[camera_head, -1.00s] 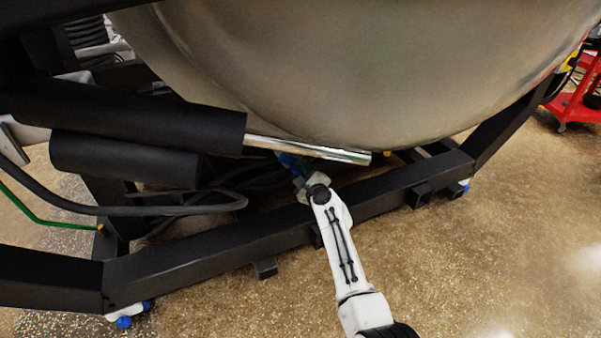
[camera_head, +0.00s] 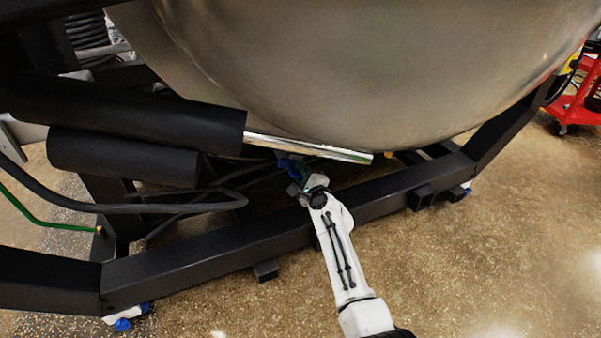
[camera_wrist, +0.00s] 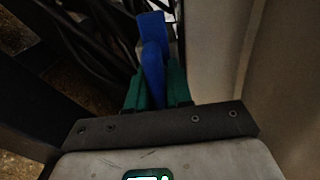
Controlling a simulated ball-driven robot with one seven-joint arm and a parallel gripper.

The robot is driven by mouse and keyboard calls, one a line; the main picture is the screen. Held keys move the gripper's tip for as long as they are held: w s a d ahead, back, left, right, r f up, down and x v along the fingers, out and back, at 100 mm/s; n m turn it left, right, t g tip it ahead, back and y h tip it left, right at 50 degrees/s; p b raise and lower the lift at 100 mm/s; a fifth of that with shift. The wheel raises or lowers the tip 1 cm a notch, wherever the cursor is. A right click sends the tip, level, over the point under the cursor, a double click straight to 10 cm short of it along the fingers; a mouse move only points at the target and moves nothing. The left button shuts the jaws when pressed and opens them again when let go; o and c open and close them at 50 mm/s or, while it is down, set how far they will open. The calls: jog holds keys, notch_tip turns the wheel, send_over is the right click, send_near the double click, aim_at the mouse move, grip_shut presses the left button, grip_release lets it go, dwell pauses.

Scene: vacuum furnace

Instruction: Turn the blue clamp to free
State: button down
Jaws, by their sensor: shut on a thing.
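The blue clamp (camera_head: 290,167) shows in the head view just under the shiny metal rod, beneath the big round vessel. In the wrist view the blue clamp (camera_wrist: 152,58) stands upright in the upper middle, between the green fingers of my gripper (camera_wrist: 157,88). My gripper (camera_head: 297,180) is at the clamp in the head view, with my white arm reaching up to it from below. The jaws are shut on the clamp. The clamp's lower part is hidden behind the gripper.
The large metal vessel (camera_head: 330,70) hangs close above my gripper. The shiny rod (camera_head: 310,148) crosses just above the clamp. A black frame beam (camera_head: 210,246) runs below, and dark cables (camera_head: 170,209) lie to the left. The floor in front is clear.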

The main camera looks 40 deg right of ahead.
jog(key=c, duration=1.1)
grip_release()
jog(key=p+v, duration=0.4)
jog(key=v, duration=0.7)
jog(key=shift+w+p, duration=0.1)
jog(key=shift+p, duration=0.3)
